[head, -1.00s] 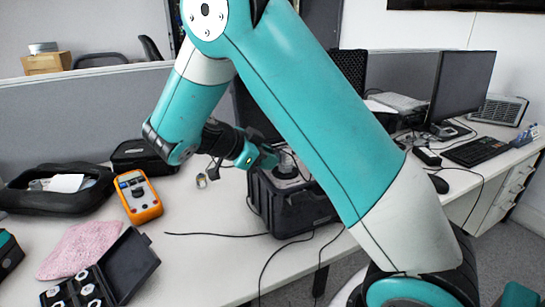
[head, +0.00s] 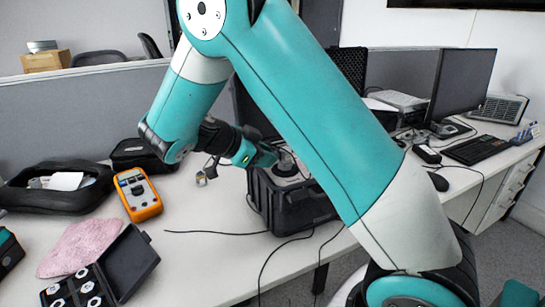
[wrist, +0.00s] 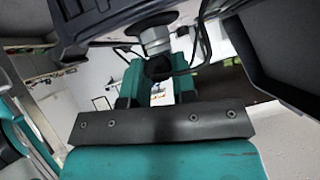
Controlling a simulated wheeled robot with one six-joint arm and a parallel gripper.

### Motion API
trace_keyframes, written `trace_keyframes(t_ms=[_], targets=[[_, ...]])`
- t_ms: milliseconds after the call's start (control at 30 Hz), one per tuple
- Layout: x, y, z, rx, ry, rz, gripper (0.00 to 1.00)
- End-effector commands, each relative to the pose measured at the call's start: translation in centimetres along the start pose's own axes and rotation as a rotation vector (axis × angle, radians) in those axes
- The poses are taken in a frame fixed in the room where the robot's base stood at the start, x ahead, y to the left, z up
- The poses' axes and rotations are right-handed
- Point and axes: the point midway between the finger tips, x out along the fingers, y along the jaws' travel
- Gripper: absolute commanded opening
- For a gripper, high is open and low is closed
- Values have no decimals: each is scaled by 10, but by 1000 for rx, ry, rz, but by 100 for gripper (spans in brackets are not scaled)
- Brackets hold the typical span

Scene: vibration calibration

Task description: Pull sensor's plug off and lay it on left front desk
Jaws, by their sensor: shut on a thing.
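My gripper (head: 266,157) is at the near-left of the sensor (head: 286,163), which stands on top of the black calibrator box (head: 300,208). In the wrist view my gripper's teal fingers (wrist: 158,84) are shut on a dark plug (wrist: 158,67). The plug is beside the end of the silvery sensor (wrist: 154,38), in line with it; I cannot tell whether they touch. A thin black cable shows close to the plug. In the head view the plug is hidden by my gripper.
The white desk (head: 205,265) holds an orange multimeter (head: 137,194), a pink cloth (head: 80,247), an open case of small parts (head: 115,268) and black bags at the back left. Cables lie across the desk by the box. Bare desk shows left and front of the box.

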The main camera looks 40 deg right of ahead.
Motion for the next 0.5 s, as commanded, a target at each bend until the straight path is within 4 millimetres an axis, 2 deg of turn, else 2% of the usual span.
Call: trace_keyframes(t_ms=[500], targets=[[-4, 0, 3, -1, 0, 2, 0]])
